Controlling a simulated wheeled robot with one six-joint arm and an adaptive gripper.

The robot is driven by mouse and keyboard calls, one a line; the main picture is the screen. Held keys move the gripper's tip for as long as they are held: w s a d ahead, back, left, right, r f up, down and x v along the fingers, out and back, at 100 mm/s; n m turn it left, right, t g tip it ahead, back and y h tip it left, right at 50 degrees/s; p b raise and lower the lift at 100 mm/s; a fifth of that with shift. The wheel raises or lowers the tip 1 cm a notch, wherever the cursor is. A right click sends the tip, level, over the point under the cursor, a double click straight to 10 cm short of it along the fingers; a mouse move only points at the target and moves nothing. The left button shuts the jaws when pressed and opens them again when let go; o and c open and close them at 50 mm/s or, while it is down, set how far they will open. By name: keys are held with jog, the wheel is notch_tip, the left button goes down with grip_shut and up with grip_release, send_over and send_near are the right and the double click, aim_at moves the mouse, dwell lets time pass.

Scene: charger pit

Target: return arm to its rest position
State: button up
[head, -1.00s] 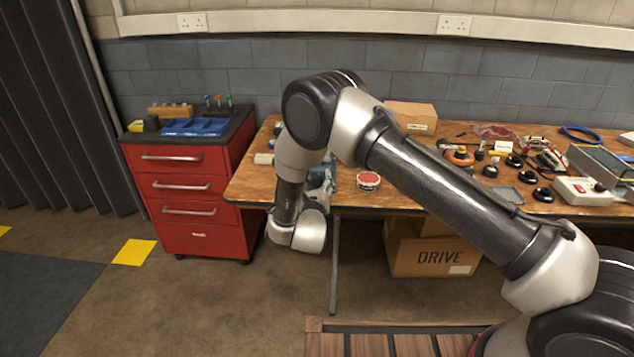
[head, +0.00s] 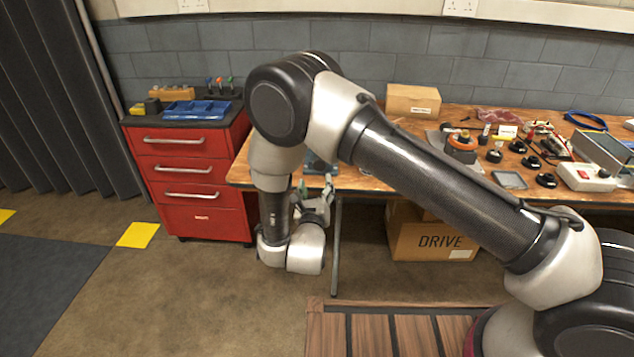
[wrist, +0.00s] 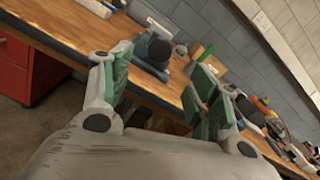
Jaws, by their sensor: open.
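My arm reaches from the lower right across the head view, bends at its elbow, and hangs down in front of the workbench's left end. My gripper (head: 314,198) shows beside the wrist, at the bench's front edge, partly behind my arm. In the wrist view my gripper (wrist: 160,92) is open, with its green-padded fingers apart and nothing between them. Beyond the fingers lies the wooden bench top (wrist: 90,42). A dark and teal tool (wrist: 155,50) stands on the bench past the fingers and apart from them.
A red drawer cabinet (head: 187,195) with a blue tray (head: 195,110) stands left of the bench. The bench (head: 375,180) carries a cardboard box (head: 412,101), an orange-ringed part (head: 462,142) and a grey-white control box (head: 586,177). A DRIVE carton (head: 432,240) sits underneath. Floor at lower left is clear.

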jog(key=s+a+f+n+g+y, duration=0.2)
jog(key=s+f+n+g, duration=0.2)
jog(key=f+n+g, duration=0.45)
jog(key=s+a+f+n+g+y, duration=0.1)
jog(key=s+f+n+g, duration=0.3)
jog(key=n, duration=0.7)
jog(key=s+d+r+n, duration=0.4)
jog(key=s+d+r, duration=0.3)
jog(key=d+r, duration=0.7)
jog(key=s+d+r+n+h, duration=0.1)
jog(key=s+d+r+n, duration=0.4)
jog(key=d+r, duration=0.9)
jog(key=s+d+r+n+g+h, duration=0.1)
jog(key=s+d+r+n, duration=0.3)
jog(key=s+d+r, duration=0.5)
jog(key=d+r, duration=0.6)
jog(key=r, duration=0.1)
jog(key=shift+r, duration=0.15)
